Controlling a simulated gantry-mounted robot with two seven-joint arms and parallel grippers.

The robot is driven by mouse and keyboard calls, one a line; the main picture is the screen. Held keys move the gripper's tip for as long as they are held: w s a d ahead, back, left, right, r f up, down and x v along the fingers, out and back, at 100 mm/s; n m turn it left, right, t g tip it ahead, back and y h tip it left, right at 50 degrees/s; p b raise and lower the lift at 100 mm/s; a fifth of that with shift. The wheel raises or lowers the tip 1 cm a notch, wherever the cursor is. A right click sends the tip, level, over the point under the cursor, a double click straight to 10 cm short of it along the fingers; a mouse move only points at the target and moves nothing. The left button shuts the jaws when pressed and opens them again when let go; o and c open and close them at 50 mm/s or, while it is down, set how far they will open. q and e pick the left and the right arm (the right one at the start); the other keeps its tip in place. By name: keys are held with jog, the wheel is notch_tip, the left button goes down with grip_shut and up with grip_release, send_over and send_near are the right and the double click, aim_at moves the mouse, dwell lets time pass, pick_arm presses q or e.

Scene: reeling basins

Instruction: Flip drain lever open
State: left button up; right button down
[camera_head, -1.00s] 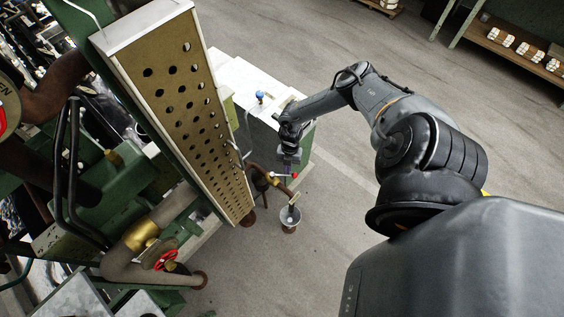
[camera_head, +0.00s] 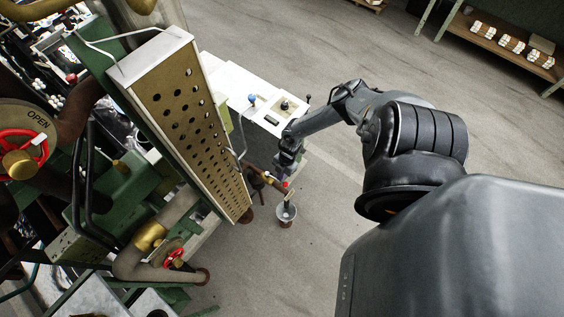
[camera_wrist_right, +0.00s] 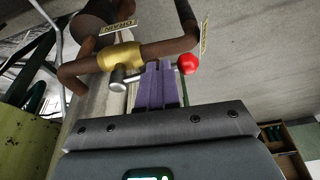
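The drain lever is a metal rod with a red ball knob (camera_wrist_right: 188,64). The rod leaves a brass valve body (camera_wrist_right: 120,57) on a rusty brown pipe marked with DRAIN tags (camera_wrist_right: 118,28). The red knob also shows small in the head view (camera_head: 285,184), just below my right gripper (camera_head: 287,165). In the right wrist view my right gripper's purple fingers (camera_wrist_right: 159,64) lie close together at the rod, between valve and knob. They hide part of the rod, and I cannot tell whether they touch it. My left gripper is out of view.
A tilted perforated panel (camera_head: 185,110) is to the left of my right arm. A white-topped cabinet (camera_head: 235,82) stands behind the gripper. Red handwheels (camera_head: 22,150) are at the left. Open floor lies to the right.

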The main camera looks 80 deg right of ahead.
pick_arm(q)
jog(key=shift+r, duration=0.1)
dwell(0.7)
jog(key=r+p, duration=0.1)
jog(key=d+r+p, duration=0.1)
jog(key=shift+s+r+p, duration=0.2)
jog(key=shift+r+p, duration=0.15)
jog(key=shift+p, duration=0.05)
pick_arm(e)
jog(key=s+d+r, duration=0.2)
jog(key=d+r, duration=0.4)
jog(key=r, duration=0.4)
jog(key=shift+s+d+r, duration=0.15)
jog(key=shift+s+r, duration=0.05)
